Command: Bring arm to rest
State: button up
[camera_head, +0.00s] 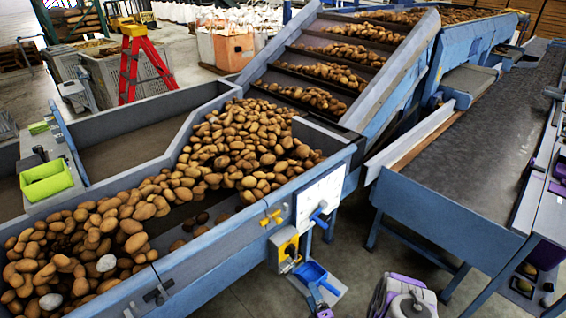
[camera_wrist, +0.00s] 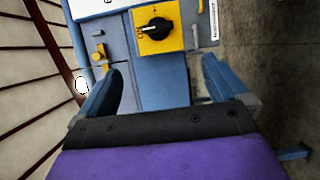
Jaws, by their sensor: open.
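My gripper (camera_wrist: 160,68) shows in the wrist view with its two blue fingers spread apart and nothing between them that I can see gripped. Beyond the fingers is a yellow switch box (camera_wrist: 170,36) with a black rotary knob (camera_wrist: 155,29). The same yellow box (camera_head: 285,246) is on the grader's front end in the head view. The gripper appears apart from the knob, but the exact distance is hard to tell.
The blue-framed hopper (camera_head: 200,250) holds many potatoes, and an inclined conveyor (camera_head: 390,85) rises behind it. A dark belt table (camera_head: 470,150) stands right. A yellow handle (camera_head: 270,217) sticks out near the switch. A red stepladder (camera_head: 140,65) stands behind. Concrete floor shows between the machines.

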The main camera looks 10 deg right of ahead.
jog(key=w+d+r+m+g+h, duration=0.2)
jog(key=w+d+r+g, duration=0.45)
jog(key=w+r, duration=0.2)
jog(key=s+d+r+m+g+h+b, duration=0.1)
jog(key=s+r+m+g+h, duration=0.15)
jog(key=r, duration=0.45)
jog(key=s+d+r+m+g+h+b, duration=0.1)
jog(key=s+r+m+g, duration=0.25)
jog(key=r, duration=0.45)
jog(key=s+a+r+m+g, duration=0.2)
jog(key=s+a+r+m, duration=0.2)
jog(key=s, duration=0.8)
jog(key=s+a+r+m+g, duration=0.2)
jog(key=s+a+r+m, duration=0.2)
jog(key=s+r, duration=0.4)
jog(key=s+a+r+m+g+y, duration=0.1)
jog(key=s+r, duration=0.5)
jog(key=s, duration=1.1)
jog(key=a+m+g, duration=0.1)
jog(key=a+m, duration=0.1)
jog(key=m, duration=0.1)
jog(key=shift+a+m+g+b, duration=0.3)
jog(key=shift+a+m+g, duration=0.05)
jog(key=shift+a+m, duration=0.05)
